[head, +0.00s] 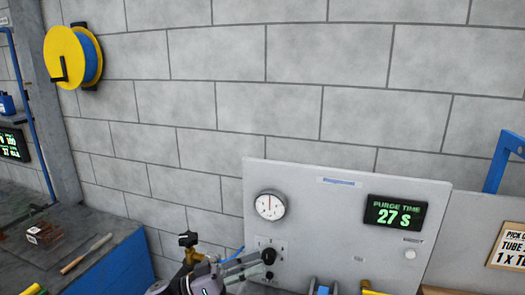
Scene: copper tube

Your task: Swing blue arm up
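A blue part (322,288) shows at the bottom edge in front of the grey panel (335,230). It is mostly cut off, and I cannot tell whether it is the blue arm. A blue angled bar (506,157) stands at the right edge, partly behind the panel. My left gripper (266,266) reaches in from the bottom, its fingers pointing right in front of the panel. The fingers look spread apart with nothing clearly between them. A black knob (268,256) is close to the upper fingertip; I cannot tell whether they touch. My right gripper is not in view.
A black-topped valve (188,240) is beside my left gripper. A workbench (100,235) with tools is at left. A yellow hose reel (72,57) hangs on the block wall.

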